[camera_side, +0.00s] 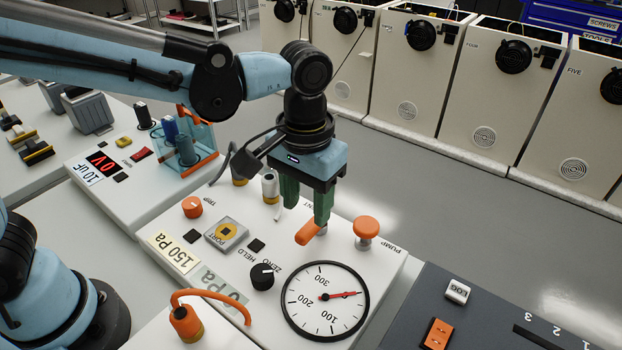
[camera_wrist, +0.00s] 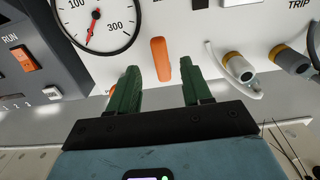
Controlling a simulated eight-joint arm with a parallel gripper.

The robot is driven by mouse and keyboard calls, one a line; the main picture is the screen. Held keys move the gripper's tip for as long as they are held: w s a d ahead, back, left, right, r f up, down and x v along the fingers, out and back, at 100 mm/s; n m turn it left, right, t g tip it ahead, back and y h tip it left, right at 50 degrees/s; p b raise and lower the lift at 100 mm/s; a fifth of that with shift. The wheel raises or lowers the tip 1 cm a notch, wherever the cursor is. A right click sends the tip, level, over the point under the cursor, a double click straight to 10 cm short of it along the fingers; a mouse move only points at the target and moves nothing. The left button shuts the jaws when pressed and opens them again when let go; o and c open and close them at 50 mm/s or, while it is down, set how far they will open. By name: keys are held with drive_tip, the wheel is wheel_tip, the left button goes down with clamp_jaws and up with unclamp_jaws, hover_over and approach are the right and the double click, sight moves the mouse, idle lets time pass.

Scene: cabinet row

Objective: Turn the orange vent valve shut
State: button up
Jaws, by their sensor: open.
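The orange vent valve (camera_side: 307,233) is a lever-like handle on the white pump panel, beside the "VENT" lettering, which my gripper partly covers. It also shows in the wrist view (camera_wrist: 159,58), running nearly straight up and down the picture. My gripper (camera_side: 308,212) has green fingers pointing down at the handle. In the wrist view my gripper (camera_wrist: 159,72) is open, with a finger on each side of the handle's lower end and visible gaps between. The fingers hide part of the handle in the side view, and I cannot tell how deep they reach.
A round gauge (camera_side: 325,300) with a red needle is in front of the valve. An orange pump knob (camera_side: 367,228) stands close to the right. A black knob (camera_side: 262,276), an orange trip knob (camera_side: 192,207) and metal fittings (camera_side: 270,187) are nearby.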

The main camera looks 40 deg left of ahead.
sight(307, 229)
drive_tip(key=shift+f, duration=2.5)
clamp_jaws()
